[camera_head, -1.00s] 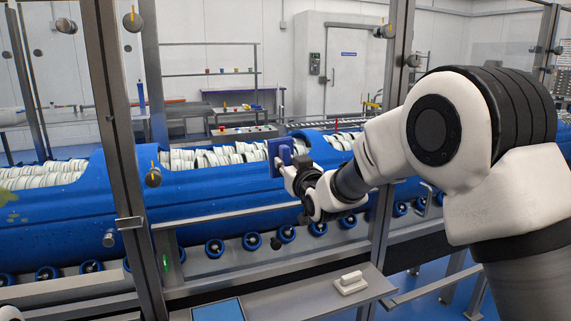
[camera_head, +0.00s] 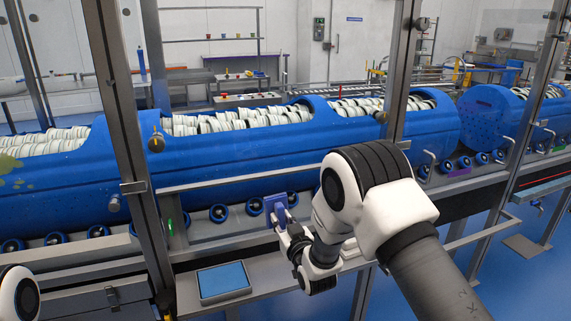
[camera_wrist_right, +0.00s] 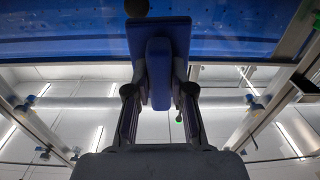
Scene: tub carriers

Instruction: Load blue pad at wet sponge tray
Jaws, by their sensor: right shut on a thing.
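My right gripper (camera_head: 284,219) is shut on the blue pad (camera_head: 277,205), which has a flat plate and a handle. The pad is held upright in front of the lower edge of the blue tubs, above the front ledge. In the right wrist view the two fingers (camera_wrist_right: 160,92) clasp the pad's handle (camera_wrist_right: 158,72), with the plate (camera_wrist_right: 160,32) beyond. The wet sponge tray, a shallow grey tray (camera_head: 203,294) with a flat blue sponge surface (camera_head: 223,280), lies on the ledge, lower left of the pad and apart from it. My left gripper is out of view.
Long blue tubs (camera_head: 235,155) filled with white rimmed discs lie on rollers behind a metal frame. A steel post (camera_head: 130,150) and a rail (camera_head: 220,180) stand between. A white block (camera_head: 350,246) on the ledge is partly hidden by my right arm.

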